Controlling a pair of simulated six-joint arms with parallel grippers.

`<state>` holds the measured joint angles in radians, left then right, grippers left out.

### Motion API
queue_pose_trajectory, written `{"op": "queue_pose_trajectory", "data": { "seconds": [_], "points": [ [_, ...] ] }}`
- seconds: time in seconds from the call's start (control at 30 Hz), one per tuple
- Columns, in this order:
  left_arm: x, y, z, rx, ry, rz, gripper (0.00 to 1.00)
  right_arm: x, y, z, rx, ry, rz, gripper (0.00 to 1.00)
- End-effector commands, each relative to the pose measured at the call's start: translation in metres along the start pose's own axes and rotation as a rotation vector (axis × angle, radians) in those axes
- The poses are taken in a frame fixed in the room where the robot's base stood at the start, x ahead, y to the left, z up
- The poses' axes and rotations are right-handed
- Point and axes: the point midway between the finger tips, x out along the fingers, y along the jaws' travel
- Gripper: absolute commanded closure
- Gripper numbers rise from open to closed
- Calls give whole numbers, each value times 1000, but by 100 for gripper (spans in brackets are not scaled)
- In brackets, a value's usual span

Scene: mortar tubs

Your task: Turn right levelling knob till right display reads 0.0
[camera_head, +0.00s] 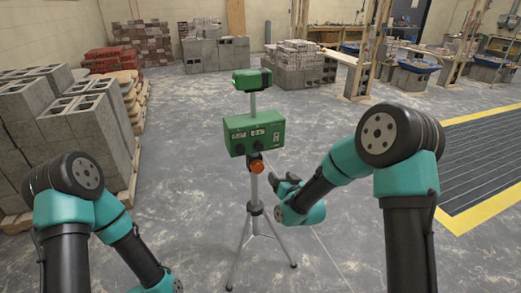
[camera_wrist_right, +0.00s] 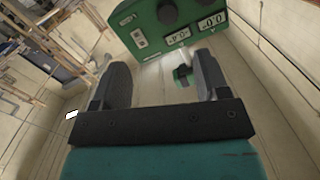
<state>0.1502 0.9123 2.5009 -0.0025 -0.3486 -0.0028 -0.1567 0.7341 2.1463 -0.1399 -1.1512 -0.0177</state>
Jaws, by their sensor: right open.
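A green levelling box (camera_head: 254,134) with two displays stands on a tripod. In the right wrist view the box (camera_wrist_right: 148,22) appears roughly upside down. There the right display (camera_wrist_right: 182,36), nearer the switch panel, appears to read -0.4. The left display (camera_wrist_right: 210,22) reads 0.0. The dark round right knob (camera_wrist_right: 168,12) is beside the right display; the left knob (camera_wrist_right: 205,3) is cut by the frame edge. My right gripper (camera_head: 284,180) is open and empty, below and right of the box, apart from the knobs. It also shows in the wrist view (camera_wrist_right: 163,65). My left gripper's fingers are out of view.
A green instrument head (camera_head: 252,79) tops the pole above the box. An orange part (camera_head: 257,167) sits below it on the tripod (camera_head: 255,210). Grey blocks (camera_head: 90,125) are stacked at left. A yellow-edged dark mat (camera_head: 480,165) lies at right. The floor around the tripod is clear.

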Motion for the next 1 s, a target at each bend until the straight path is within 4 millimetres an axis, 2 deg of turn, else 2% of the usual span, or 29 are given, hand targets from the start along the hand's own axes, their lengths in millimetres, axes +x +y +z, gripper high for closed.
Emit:
{"op": "queue_pose_trajectory", "data": {
  "seconds": [0.03, 0.1, 0.4, 0.57, 0.77, 1.0],
  "points": [
    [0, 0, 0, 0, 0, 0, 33, 4, -5, -11, -5, 35, -10, 32],
    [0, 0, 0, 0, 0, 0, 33, 6, -8, -17, -8, 55, -16, 32],
    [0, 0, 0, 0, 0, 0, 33, 6, -8, -16, -7, 55, -15, 32],
    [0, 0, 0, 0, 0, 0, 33, 12, -8, -17, -8, 55, -15, 32],
    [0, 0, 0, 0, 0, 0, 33, 36, -8, -17, -8, 55, -15, 32],
    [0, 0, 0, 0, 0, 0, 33, 74, -8, -19, -8, 54, -15, 32]
  ]
}}
